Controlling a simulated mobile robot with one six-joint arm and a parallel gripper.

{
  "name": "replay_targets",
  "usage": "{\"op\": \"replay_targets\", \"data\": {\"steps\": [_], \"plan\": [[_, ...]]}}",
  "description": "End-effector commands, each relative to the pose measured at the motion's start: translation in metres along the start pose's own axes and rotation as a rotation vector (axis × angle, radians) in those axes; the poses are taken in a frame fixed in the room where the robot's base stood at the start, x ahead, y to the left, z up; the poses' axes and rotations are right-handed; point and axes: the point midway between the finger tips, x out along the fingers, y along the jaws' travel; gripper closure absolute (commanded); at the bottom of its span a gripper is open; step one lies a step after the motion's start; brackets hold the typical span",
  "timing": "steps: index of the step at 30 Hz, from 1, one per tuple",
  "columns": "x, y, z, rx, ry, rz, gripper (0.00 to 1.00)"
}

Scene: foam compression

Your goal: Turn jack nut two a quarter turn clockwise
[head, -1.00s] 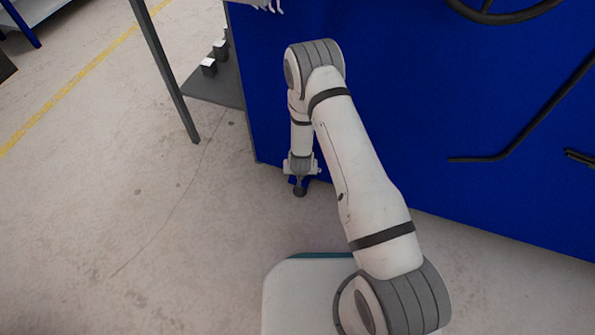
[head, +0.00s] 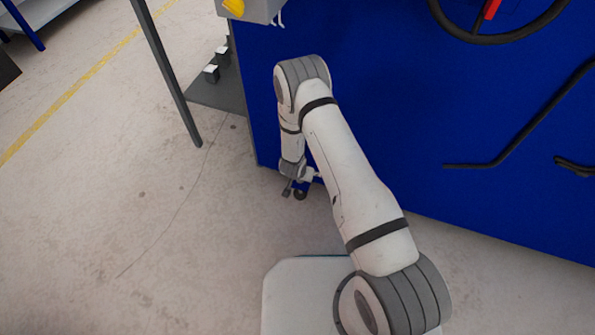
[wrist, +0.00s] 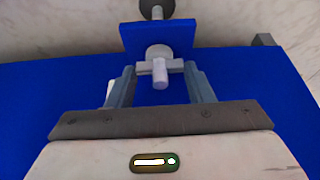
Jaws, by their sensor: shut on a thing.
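In the wrist view my gripper (wrist: 159,73) has its two grey fingers on either side of a pale jack nut (wrist: 158,53). It is shut on the nut's light cross bar, with a short round stub pointing toward the camera. The nut sits against a blue bracket (wrist: 131,38). A dark round foot (wrist: 157,8) on a grey stem shows beyond the bracket. In the head view the dark foot (head: 300,195) is small, at the lower left corner of the blue machine. There the fingers and the nut are too small or hidden. No number shows on the nut.
The blue machine side (head: 400,130) stands close beyond my arm. A black handwheel (head: 497,38) and a bent black bar (head: 520,140) are on it. A grey post (head: 168,75) and a dark plate (head: 218,92) stand to the left. The floor at left is clear.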

Motion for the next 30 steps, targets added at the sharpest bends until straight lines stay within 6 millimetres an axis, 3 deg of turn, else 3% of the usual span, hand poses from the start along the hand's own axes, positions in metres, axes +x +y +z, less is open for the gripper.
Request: {"op": "replay_targets", "data": {"steps": [14, 15, 23, 30], "plan": [[-0.0004, -0.0039, -0.0003, 0.046, 0.001, 0.015, 0.76], [-0.0005, -0.004, -0.0003, 0.046, 0.0, 0.015, 0.51], [-0.0002, -0.0026, -0.0002, 0.046, 0.0, 0.016, 0.31], [-0.0019, -0.0019, -0.0004, 0.047, 0.0, 0.017, 0.31]]}}
